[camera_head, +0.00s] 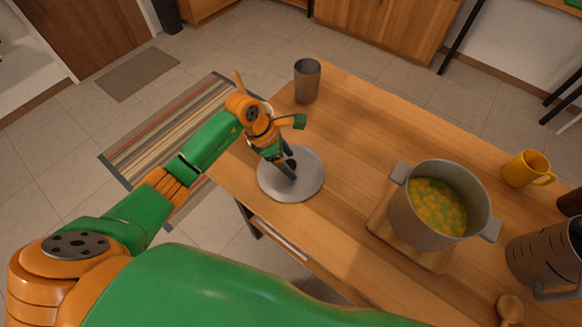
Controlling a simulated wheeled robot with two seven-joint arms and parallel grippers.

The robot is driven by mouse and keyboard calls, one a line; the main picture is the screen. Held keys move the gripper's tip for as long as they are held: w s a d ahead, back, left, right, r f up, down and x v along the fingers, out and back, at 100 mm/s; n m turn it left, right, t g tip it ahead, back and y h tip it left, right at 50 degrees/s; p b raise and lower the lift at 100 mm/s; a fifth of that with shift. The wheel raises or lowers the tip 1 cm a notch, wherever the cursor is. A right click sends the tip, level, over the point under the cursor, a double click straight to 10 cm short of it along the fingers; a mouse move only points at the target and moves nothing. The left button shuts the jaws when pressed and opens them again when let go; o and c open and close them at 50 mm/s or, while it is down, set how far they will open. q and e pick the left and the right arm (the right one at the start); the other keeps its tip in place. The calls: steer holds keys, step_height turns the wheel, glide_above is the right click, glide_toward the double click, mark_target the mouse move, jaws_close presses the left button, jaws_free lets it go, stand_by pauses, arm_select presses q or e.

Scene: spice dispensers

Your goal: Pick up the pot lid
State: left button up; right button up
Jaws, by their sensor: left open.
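The pot lid (307,172) is a flat grey disc lying on the wooden table near its left edge. My left gripper (289,169) is right over the lid, pointing down, with its dark fingers around or beside a dark knob at the lid's middle. The gripper is open; I cannot tell whether the fingers touch the knob, as they partly hide it. The grey pot (411,217) stands uncovered on the right, filled with yellow and green food. My right gripper is not in view.
The pot stands on a wooden board (381,226). A metal cup (307,80) stands behind the lid. A yellow mug (526,169), a dark pitcher (540,255) and a wooden spoon (509,308) are at the right. The table between lid and pot is clear.

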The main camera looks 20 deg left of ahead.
arm_select(q)
steer(key=shift+s, duration=0.1)
jaws_close()
steer(key=shift+r, duration=0.1)
